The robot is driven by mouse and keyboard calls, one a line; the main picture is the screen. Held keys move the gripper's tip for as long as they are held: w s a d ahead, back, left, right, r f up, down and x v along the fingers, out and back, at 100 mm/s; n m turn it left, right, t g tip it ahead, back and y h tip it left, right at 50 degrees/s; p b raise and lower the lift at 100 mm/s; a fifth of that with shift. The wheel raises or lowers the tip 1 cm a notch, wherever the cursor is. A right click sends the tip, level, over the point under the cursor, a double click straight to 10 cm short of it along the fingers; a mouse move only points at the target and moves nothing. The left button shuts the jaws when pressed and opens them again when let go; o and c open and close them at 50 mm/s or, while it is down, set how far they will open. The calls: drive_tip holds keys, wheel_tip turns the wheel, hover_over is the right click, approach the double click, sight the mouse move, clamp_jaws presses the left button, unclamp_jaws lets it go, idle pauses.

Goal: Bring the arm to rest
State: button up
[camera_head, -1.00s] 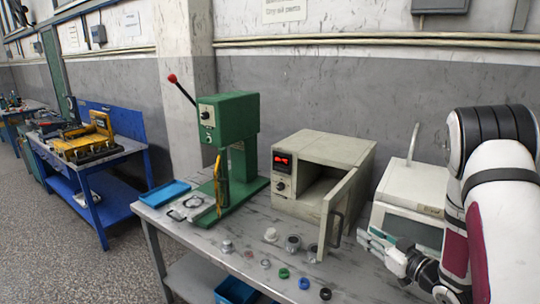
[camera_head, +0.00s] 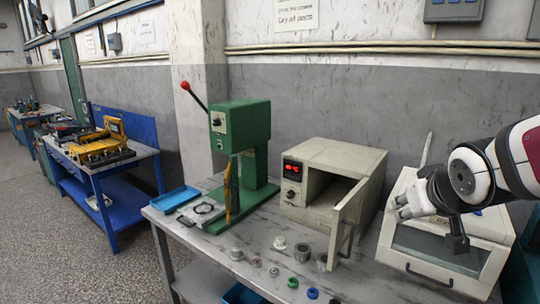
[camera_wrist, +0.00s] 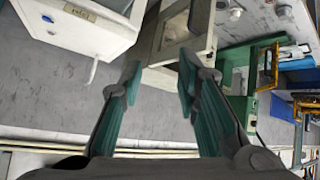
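My gripper (camera_head: 399,207) is in front of the white cabinet with the glass front at the right of the head view. It points left, towards the open door of the beige oven. In the wrist view my gripper (camera_wrist: 160,80) shows two greenish fingers spread apart with nothing between them. My arm (camera_head: 500,170) comes in from the right edge of the head view, bent and raised above the table.
The beige oven (camera_head: 325,163) stands with its door (camera_head: 357,217) swung open. The white cabinet (camera_head: 487,222) is behind my gripper. A green press (camera_head: 240,127) and a blue tray (camera_head: 175,199) stand left. Several small rings and parts lie along the table's front.

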drive_tip(key=s+a+g+y, duration=0.1)
drive_tip(key=s+a, duration=0.3)
drive_tip(key=s, duration=0.5)
drive_tip(key=s+a+g+y, duration=0.1)
drive_tip(key=s+a, duration=0.3)
drive_tip(key=s, duration=0.6)
drive_tip(key=shift+s+a+r+g, duration=0.25)
drive_tip(key=shift+a+r+g, duration=0.05)
drive_tip(key=shift+g, duration=0.6)
